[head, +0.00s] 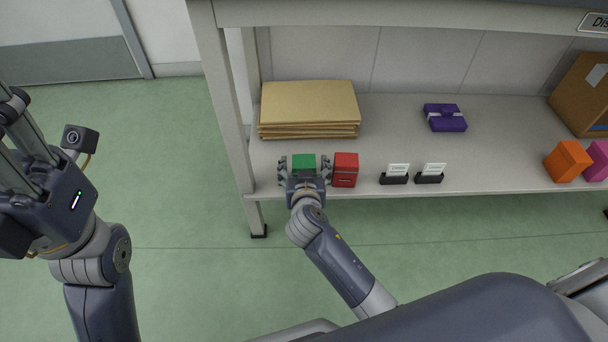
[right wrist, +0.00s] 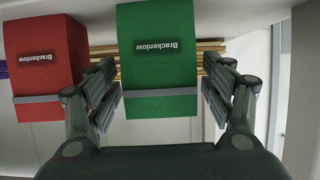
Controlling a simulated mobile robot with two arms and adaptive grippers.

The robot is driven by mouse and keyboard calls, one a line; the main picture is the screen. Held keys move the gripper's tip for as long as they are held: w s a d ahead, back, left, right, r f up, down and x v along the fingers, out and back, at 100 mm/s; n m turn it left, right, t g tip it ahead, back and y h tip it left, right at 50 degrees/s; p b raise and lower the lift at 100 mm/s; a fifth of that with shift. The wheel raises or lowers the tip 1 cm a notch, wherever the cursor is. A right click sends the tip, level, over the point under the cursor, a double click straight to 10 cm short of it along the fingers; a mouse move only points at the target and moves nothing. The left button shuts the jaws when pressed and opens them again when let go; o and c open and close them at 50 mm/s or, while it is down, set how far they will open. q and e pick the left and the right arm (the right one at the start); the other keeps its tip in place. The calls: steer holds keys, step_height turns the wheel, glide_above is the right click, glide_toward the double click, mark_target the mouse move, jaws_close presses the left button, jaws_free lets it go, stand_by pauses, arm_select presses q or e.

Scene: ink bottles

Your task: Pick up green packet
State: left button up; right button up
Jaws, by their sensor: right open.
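The green packet (head: 304,162) stands on the shelf near its front edge, just left of the red packet (head: 345,168). My right gripper (head: 304,170) is open, with a finger on each side of the green packet. In the right wrist view the green packet (right wrist: 158,62) carries the label "Brackenlow" and a grey band, and stands between the open fingers (right wrist: 160,88). The red packet (right wrist: 42,65) is close beside the left finger there. My left gripper (head: 20,160) is at the far left of the head view, away from the shelf; its fingers are partly cut off.
A stack of brown envelopes (head: 309,103) lies behind the green packet. Two small card holders (head: 394,175) (head: 430,174) stand right of the red packet. A purple packet (head: 444,117), an orange box (head: 567,160) and a cardboard box (head: 583,95) are farther right. A shelf post (head: 222,100) rises at left.

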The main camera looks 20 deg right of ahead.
steer(key=c, duration=1.2)
steer(key=shift+r, duration=0.1)
